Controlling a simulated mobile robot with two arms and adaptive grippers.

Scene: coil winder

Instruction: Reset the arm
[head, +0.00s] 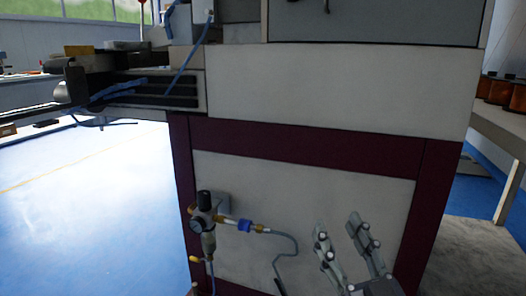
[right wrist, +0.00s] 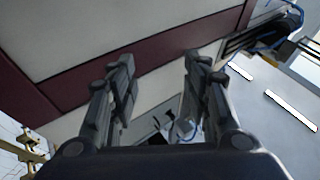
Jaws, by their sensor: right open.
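My right gripper (head: 342,245) is at the lower right of the head view, in front of the pale lower panel of the coil winder (head: 330,85). Its two fingers stand apart with nothing between them. In the right wrist view the same gripper (right wrist: 157,75) shows both fingers spread and empty, with the machine's pale and dark red panels beyond. I cannot tell its exact distance from the panel. My left gripper is not in view.
An air regulator with a gauge (head: 204,228) and blue hose sits on the machine's lower panel, left of my right gripper. A table (head: 500,130) with copper-coloured spools (head: 497,91) stands at the right. Open blue floor (head: 90,200) lies at the left.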

